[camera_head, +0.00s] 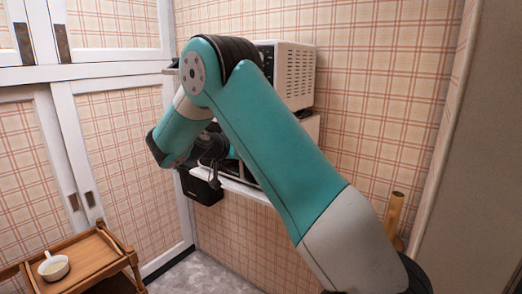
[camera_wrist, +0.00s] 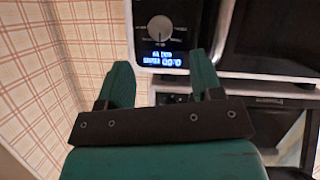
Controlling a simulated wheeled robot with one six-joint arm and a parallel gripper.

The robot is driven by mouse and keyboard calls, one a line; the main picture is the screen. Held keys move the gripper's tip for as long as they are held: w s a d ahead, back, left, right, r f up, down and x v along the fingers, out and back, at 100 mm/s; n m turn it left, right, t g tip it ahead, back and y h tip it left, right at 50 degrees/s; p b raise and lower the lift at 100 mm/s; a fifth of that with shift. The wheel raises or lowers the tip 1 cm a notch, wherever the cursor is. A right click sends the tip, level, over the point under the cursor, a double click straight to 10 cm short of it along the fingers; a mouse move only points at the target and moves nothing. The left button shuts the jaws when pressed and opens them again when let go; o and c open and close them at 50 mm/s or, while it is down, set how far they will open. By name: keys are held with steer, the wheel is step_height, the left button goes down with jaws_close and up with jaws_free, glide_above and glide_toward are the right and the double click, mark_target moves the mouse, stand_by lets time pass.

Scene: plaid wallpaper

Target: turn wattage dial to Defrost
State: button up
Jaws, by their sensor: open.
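The wattage dial (camera_wrist: 160,28) is a round grey knob on the black control panel of a white microwave (camera_head: 295,72). Small markings surround it, too small to read. A lit blue display (camera_wrist: 163,59) sits just below the dial. My gripper (camera_wrist: 159,60) is open in the wrist view, with its two green fingers apart and nothing between them. The fingertips point toward the panel, below the dial and to either side of it; I cannot tell how far they are from the panel. In the head view my arm hides the microwave's front and the dial.
The microwave stands above a shelf (camera_head: 244,189) against the plaid wall, with a dark appliance (camera_wrist: 255,97) under it. White-framed cabinet doors (camera_head: 120,130) stand at the left. A wooden trolley (camera_head: 95,250) with a small white bowl (camera_head: 54,267) is at the lower left.

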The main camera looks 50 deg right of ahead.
steer(key=p+x, duration=0.2)
steer(key=x, duration=0.6)
steer(key=shift+d, duration=0.1)
steer(key=shift+c, duration=0.4)
steer(key=c, duration=0.8)
steer(key=shift+c, duration=0.2)
steer(key=n+g+p, duration=0.2)
steer(key=n, duration=0.1)
steer(key=n+g+h+p, duration=0.1)
steer(key=n+p, duration=0.2)
steer(key=shift+w+g+p, duration=0.15)
steer(key=shift+g+p, duration=0.2)
steer(key=shift+g, duration=0.05)
steer(key=shift+f+h, duration=0.1)
steer(key=shift+h, duration=0.2)
